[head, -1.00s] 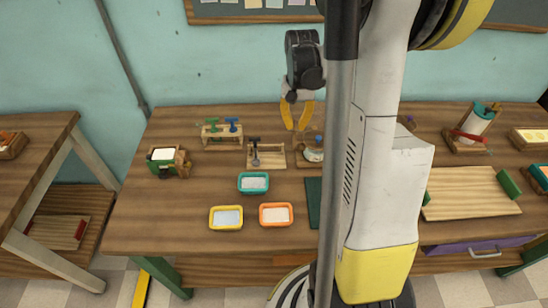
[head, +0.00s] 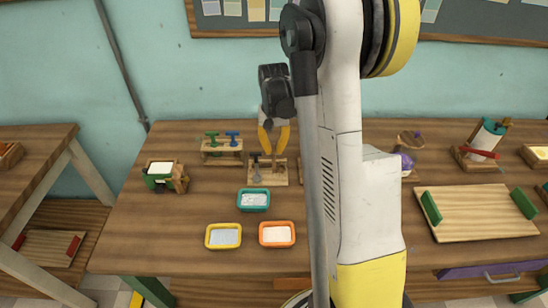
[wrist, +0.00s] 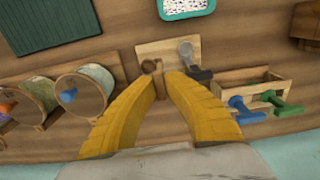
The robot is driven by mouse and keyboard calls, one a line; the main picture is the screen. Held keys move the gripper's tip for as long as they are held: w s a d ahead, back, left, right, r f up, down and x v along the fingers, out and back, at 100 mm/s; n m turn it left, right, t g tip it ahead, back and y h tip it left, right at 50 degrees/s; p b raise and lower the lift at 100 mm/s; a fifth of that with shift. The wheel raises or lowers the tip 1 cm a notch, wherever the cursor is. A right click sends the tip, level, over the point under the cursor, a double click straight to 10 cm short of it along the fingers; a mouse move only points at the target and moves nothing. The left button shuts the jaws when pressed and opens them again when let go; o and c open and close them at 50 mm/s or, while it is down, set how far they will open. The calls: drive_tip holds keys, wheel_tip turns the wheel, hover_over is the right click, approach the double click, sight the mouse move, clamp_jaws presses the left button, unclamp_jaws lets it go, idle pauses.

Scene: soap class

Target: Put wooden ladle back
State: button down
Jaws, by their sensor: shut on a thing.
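The wooden ladle (head: 275,161) hangs roughly upright below my gripper (head: 273,147) in the head view. My yellow fingers are shut on it. In the wrist view, a round brown end of the ladle (wrist: 151,67) shows just beyond the fingertips (wrist: 157,79); much of its handle is hidden between them. The ladle is over or at the right part of a small wooden rack (head: 267,183), which also shows in the wrist view (wrist: 150,48). A grey scoop (head: 256,168) stands in the rack left of the ladle. I cannot tell whether the ladle touches the rack.
A stand with green and blue tools (head: 222,148) is behind the rack at left. Teal (head: 254,208), yellow (head: 223,247) and orange (head: 277,245) trays stand in front. Round-topped holders (wrist: 80,97) are beside the fingers in the wrist view. The front left tabletop is bare.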

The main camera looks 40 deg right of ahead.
drive_tip(key=shift+f+b, duration=0.45)
drive_tip(key=shift+f, duration=1.05)
drive_tip(key=shift+f, duration=0.15)
drive_tip(key=c, duration=1.6)
unclamp_jaws()
